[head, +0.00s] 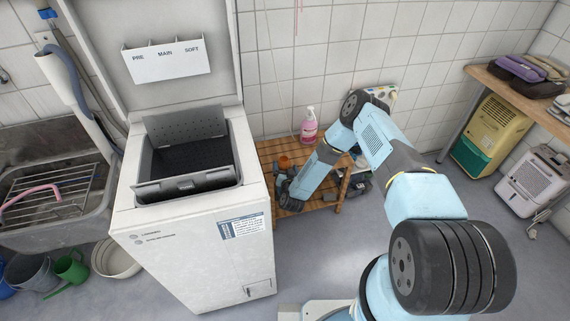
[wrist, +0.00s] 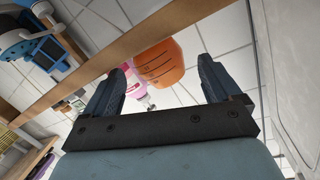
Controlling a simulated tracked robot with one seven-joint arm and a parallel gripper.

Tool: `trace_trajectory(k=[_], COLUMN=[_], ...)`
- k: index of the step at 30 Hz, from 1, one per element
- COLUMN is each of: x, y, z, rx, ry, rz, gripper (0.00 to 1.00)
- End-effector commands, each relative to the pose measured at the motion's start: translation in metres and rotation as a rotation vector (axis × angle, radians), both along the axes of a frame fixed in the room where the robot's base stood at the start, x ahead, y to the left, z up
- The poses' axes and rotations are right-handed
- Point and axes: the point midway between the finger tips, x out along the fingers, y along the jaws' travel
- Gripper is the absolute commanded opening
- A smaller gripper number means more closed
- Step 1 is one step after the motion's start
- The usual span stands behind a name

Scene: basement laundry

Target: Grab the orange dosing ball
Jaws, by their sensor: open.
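The orange dosing ball (head: 284,161) sits on the slatted wooden bench (head: 268,149), to the right of the white washing machine. My gripper (head: 284,180) is at the bench, just on the near side of the ball, and its arm hides part of the bench. In the wrist view the ball (wrist: 162,64) shows between and beyond the two dark fingers of my gripper (wrist: 162,72). The fingers are open with nothing held. I cannot tell the exact gap between the fingertips and the ball.
A pink bottle (head: 309,127) stands on the bench behind the ball; it also shows in the wrist view (wrist: 127,67). The top-loading washing machine (head: 190,257), its lid raised, stands close on the left. A tiled wall (head: 285,75) lies behind. Grey floor is clear in front.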

Motion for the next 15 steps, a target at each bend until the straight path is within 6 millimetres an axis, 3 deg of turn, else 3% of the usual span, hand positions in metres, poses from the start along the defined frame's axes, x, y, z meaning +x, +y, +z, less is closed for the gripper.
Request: trace_trajectory(k=[6, 15], x=[0.023, 0.026], y=[0.003, 0.003], z=[-0.004, -0.004], rx=[0.000, 0.000], ry=[-0.001, 0.000], rz=[-0.001, -0.001], gripper=[0.91, 0.90])
